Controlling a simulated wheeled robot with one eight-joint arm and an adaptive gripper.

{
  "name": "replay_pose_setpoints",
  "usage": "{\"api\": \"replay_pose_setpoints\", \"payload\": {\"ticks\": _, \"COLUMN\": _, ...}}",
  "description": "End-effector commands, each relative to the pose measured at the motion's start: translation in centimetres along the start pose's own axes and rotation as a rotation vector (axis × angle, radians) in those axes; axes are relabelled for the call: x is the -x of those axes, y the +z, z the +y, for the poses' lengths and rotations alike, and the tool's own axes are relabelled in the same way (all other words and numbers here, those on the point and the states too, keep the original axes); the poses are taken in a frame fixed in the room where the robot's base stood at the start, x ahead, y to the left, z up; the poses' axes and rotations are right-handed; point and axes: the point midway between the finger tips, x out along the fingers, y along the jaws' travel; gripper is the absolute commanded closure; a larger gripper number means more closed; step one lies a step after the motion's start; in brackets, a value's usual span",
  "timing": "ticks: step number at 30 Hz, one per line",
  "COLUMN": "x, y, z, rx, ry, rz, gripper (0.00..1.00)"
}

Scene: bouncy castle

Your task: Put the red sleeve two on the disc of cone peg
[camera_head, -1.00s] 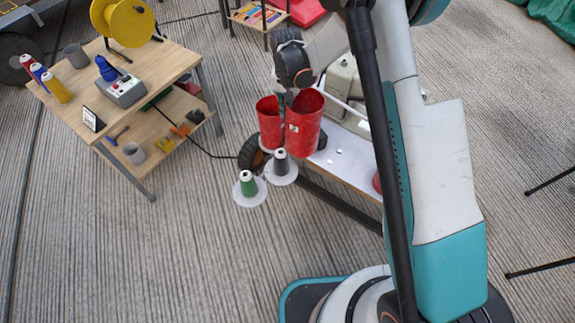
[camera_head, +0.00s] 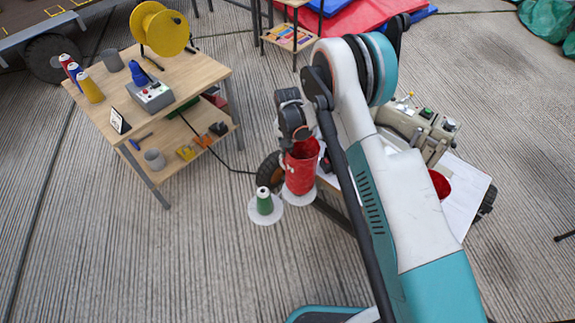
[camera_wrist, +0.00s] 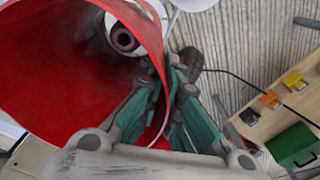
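A red sleeve (camera_head: 301,178) stands upright over the dark cone peg's white disc (camera_head: 299,197) in the head view. The dark cone is hidden there. In the wrist view I look into the red sleeve (camera_wrist: 60,70), and a dark peg top (camera_wrist: 122,38) with a pale ring shows inside it. My gripper (camera_wrist: 172,75) has its fingers close together on the sleeve's wall. In the head view my gripper (camera_head: 298,142) is at the sleeve's rim. I cannot tell whether the sleeve rests on the disc.
A green cone (camera_head: 264,203) on a white disc stands bare beside it at the left. A red object (camera_head: 439,184) lies partly hidden behind my arm. A wooden table (camera_head: 200,82) with bottles and a yellow reel (camera_head: 160,30) is at the left. The striped floor in front is open.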

Motion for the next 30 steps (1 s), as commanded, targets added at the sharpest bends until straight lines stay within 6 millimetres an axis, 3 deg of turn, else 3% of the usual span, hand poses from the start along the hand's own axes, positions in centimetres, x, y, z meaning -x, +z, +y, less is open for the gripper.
{"api": "replay_pose_setpoints", "payload": {"ticks": 3, "x": -2.0, "y": 0.0, "z": 0.0, "rx": 0.0, "ry": 0.0, "rz": 0.0, "gripper": 1.0}}
{"api": "replay_pose_setpoints", "payload": {"ticks": 11, "x": -3.6, "y": 0.0, "z": 0.1, "rx": 0.0, "ry": 0.0, "rz": 0.0, "gripper": 1.0}}
{"api": "replay_pose_setpoints", "payload": {"ticks": 18, "x": -6.9, "y": 0.0, "z": 0.1, "rx": 0.0, "ry": 0.0, "rz": 0.0, "gripper": 1.0}}
{"api": "replay_pose_setpoints", "payload": {"ticks": 29, "x": -7.2, "y": 0.0, "z": 0.1, "rx": 0.0, "ry": 0.0, "rz": 0.0, "gripper": 1.0}}
{"api": "replay_pose_setpoints", "payload": {"ticks": 30, "x": -7.2, "y": 0.0, "z": 0.1, "rx": 0.0, "ry": 0.0, "rz": 0.0, "gripper": 0.95}}
